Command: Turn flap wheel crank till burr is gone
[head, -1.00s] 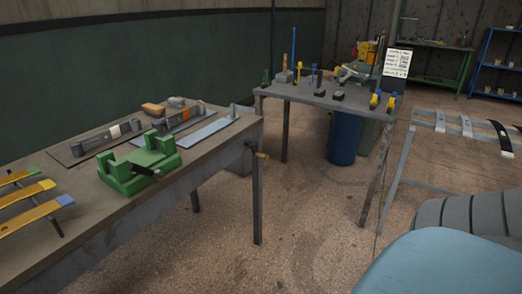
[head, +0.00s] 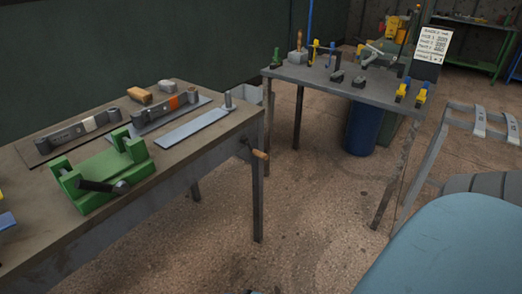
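No flap wheel or burr can be made out for certain. A small crank with a wooden handle (head: 259,154) sticks out at the right end of the near workbench (head: 185,215). A green fixture (head: 105,172) with a black lever (head: 102,186) stands on that bench. Behind it, grey bars with a white band (head: 80,131) and an orange band (head: 168,106) lie on dark plates. Neither of my grippers shows clearly; only a tiny dark shape is at the bottom edge.
A second table (head: 345,85) with clamps and small tools stands farther back, a blue drum (head: 362,130) beneath it. A grey rack (head: 432,150) stands right. A pale blue rounded surface (head: 450,245) fills the lower right. Floor between is open.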

